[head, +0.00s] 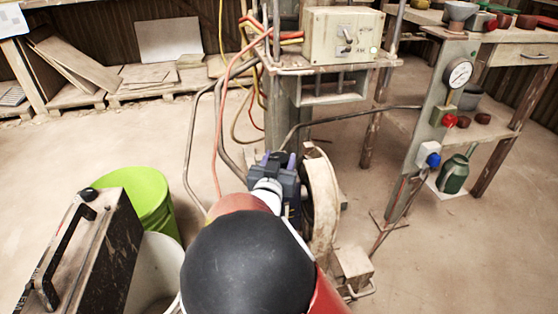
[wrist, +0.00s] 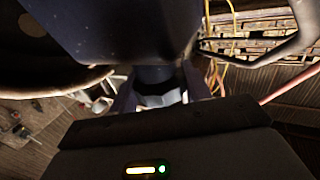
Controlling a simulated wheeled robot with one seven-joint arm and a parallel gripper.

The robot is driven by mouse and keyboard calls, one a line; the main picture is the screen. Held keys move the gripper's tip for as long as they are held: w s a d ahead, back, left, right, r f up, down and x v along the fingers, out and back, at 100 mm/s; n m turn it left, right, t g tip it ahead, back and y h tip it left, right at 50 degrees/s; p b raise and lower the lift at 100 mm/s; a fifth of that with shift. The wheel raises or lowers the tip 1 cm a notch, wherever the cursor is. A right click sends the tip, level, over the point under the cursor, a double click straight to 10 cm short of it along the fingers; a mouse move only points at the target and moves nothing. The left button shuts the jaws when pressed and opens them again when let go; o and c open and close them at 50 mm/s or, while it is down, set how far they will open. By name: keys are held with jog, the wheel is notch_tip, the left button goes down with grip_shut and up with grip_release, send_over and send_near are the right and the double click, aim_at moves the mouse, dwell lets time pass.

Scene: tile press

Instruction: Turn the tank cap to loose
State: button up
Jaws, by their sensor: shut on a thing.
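My gripper (head: 278,161) is at the press column in the head view, beside a large pale wheel. Its purple fingers also show in the wrist view (wrist: 157,88), one on each side of a dark, faceted piece, which I take for the tank cap (wrist: 158,98). The fingers are shut on it. A large dark rounded body (wrist: 115,28), likely the tank, fills the top of the wrist view. In the head view my arm and gripper hide the cap. How far the cap is turned cannot be told.
The pale wheel (head: 321,200) stands close on the gripper's right. Hoses (head: 217,130) hang just left of the column. A control box (head: 341,36) sits above. A green bucket (head: 137,196) and a dark case (head: 95,255) stand left. A gauge post (head: 440,120) stands right.

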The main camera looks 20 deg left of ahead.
jog(key=shift+d+f+n+y+b, duration=0.1)
jog(key=shift+f+n+y+b, duration=0.1)
jog(key=shift+n+y+b, duration=0.35)
jog(key=shift+n+g+y+b, duration=0.35)
jog(key=shift+y+b, duration=0.5)
jog(key=shift+b, duration=0.4)
jog(key=shift+r+n+y+b, duration=0.2)
jog(key=shift+n+y+b, duration=0.4)
jog(key=shift+y, duration=0.3)
jog(key=o, duration=1)
jog(key=v, duration=0.7)
jog(key=shift+s+r+p, duration=0.1)
jog(key=shift+s+p, duration=0.2)
jog(key=shift+s, duration=0.05)
